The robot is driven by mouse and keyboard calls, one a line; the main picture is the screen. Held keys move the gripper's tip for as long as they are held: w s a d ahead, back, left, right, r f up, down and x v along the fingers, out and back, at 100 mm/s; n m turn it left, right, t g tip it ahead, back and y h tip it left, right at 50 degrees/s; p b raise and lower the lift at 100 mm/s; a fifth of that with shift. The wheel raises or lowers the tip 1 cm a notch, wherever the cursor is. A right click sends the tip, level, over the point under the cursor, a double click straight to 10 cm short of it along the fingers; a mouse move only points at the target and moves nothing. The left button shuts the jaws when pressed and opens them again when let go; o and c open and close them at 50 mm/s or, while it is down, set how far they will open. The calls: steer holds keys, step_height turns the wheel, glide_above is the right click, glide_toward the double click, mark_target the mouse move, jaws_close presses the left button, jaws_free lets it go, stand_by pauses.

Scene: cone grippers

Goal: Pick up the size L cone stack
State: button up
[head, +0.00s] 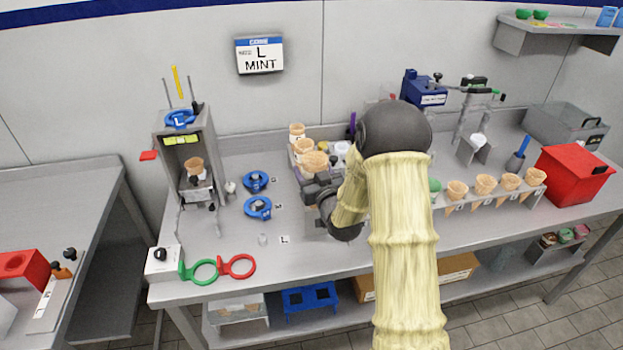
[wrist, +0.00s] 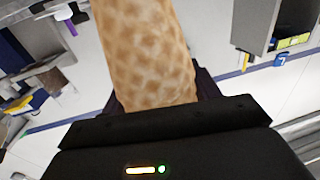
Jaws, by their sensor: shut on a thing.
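A tan waffle cone stack (wrist: 148,55) fills the upper middle of the wrist view, between the jaws of my gripper (wrist: 155,108). My gripper is shut on it. In the head view my gripper (head: 318,184) is above the table, just in front of the cone holder, with the cone stack's wide top (head: 314,161) rising above it. I cannot read a size mark on the held stack. Two other cone stacks, a far one (head: 297,131) and a nearer one (head: 303,147), stand behind it. My forearm hides part of the holder.
A dispenser frame (head: 186,150) with a cone inside stands at left. Blue rings (head: 257,207), a green ring (head: 204,270) and a red ring (head: 238,266) lie on the table. A cone rack (head: 497,200) and red box (head: 575,175) are at right. The table's front middle is mostly clear.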

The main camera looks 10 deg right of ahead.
mark_target(312, 155)
step_height(312, 155, up, 7)
steer(key=shift+f+b, duration=0.1)
steer(key=shift+b, duration=0.2)
steer(key=shift+s+r, duration=0.1)
steer(key=shift+r, duration=0.3)
